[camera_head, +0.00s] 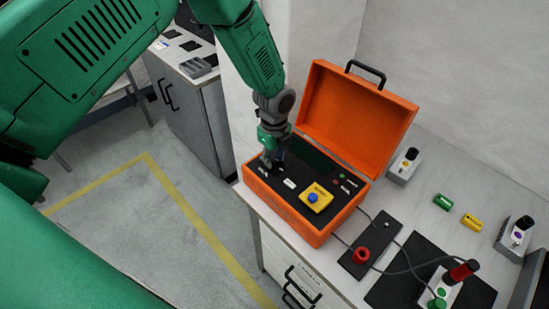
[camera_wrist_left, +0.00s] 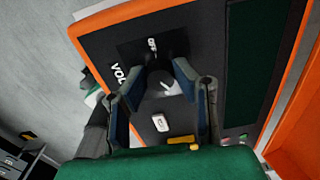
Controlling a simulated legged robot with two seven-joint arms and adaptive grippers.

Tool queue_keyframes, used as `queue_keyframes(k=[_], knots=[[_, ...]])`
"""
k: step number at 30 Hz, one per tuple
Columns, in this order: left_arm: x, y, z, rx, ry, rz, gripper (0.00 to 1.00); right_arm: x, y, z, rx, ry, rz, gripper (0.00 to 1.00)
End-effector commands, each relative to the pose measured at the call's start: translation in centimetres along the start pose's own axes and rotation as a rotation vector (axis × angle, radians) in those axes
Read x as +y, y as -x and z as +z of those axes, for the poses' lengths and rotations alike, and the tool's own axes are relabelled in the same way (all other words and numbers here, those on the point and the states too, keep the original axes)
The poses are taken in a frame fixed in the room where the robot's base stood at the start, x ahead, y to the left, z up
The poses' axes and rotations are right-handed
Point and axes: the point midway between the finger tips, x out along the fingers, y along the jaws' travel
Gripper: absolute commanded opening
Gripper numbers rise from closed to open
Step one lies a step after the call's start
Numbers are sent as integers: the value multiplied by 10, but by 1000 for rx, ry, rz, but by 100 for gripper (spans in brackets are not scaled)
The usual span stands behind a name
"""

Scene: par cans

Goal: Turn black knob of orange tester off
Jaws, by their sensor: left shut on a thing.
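The orange tester (camera_head: 318,219) is an open case on the bench, its lid tilted up at the back. Its dark panel has a yellow block with a blue button (camera_head: 313,197) and a small white switch (camera_head: 289,183). My left gripper (camera_head: 271,161) reaches down to the panel's left corner. In the left wrist view the black knob (camera_wrist_left: 160,77) with its white mark sits between the fingers of my left gripper (camera_wrist_left: 160,92), which are shut on it. An "OFF" label shows just beyond the knob and "VOL" to its left. My right gripper is not in view.
A black plate with a red ring (camera_head: 361,255) and a cable lies right of the tester. Small grey boxes (camera_head: 404,166), green and yellow blocks (camera_head: 443,202) and a red-topped device (camera_head: 461,272) stand farther right. The raised orange lid (camera_head: 357,118) bounds the space behind the panel.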

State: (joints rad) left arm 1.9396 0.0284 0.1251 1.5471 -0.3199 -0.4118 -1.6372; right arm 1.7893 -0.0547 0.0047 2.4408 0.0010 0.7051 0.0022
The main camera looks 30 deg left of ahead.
Motion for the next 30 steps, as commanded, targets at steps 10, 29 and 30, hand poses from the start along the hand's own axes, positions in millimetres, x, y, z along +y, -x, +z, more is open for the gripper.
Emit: queue_keyframes(k=[10,29,30], knots=[[-2,1,0,-1,330,-4,0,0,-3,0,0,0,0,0],[-3,1,1,0,929,-8,0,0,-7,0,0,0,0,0],[-3,1,1,0,967,-8,0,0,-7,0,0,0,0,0]])
